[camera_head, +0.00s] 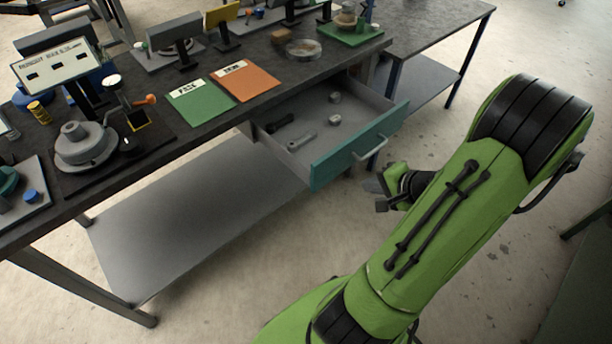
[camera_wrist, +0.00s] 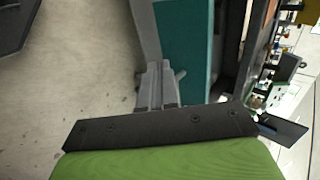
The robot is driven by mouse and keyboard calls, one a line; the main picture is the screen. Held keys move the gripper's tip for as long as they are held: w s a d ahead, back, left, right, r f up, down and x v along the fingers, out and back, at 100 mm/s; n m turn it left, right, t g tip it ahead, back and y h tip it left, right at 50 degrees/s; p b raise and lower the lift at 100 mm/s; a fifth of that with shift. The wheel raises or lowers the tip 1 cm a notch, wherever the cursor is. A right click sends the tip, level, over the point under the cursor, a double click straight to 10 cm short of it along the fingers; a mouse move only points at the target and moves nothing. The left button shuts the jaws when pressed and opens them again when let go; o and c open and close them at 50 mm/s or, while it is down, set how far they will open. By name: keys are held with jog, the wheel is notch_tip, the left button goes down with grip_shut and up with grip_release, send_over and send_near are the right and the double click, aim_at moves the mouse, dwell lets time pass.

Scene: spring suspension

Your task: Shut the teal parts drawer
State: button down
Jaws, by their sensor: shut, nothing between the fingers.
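The teal parts drawer (camera_head: 357,146) is pulled out from under the dark workbench in the head view. Its teal front has a pale bar handle (camera_head: 370,148), and a few small parts lie inside. The teal front (camera_wrist: 183,45) also shows in the wrist view, just beyond my fingers. My gripper (camera_head: 376,196) is in front of the drawer, a little below the handle in the picture. In the wrist view my gripper (camera_wrist: 158,75) has its fingers together and empty, close to the drawer front. I cannot tell whether they touch it.
The workbench top (camera_head: 190,137) holds a green folder (camera_head: 199,104), an orange folder (camera_head: 247,82) and several devices. A lower shelf (camera_head: 190,215) runs under the bench. A second table (camera_head: 440,38) stands beyond the drawer. The floor in front is clear.

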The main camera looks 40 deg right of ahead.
aim_at(329, 174)
jog(key=b+x, duration=0.1)
jog(key=x, duration=0.3)
jog(key=w+r+b+x, duration=0.1)
jog(key=x, duration=0.3)
jog(key=b+x, duration=0.1)
jog(key=x, duration=0.2)
jog(key=shift+w, duration=1)
jog(key=shift+a, duration=0.1)
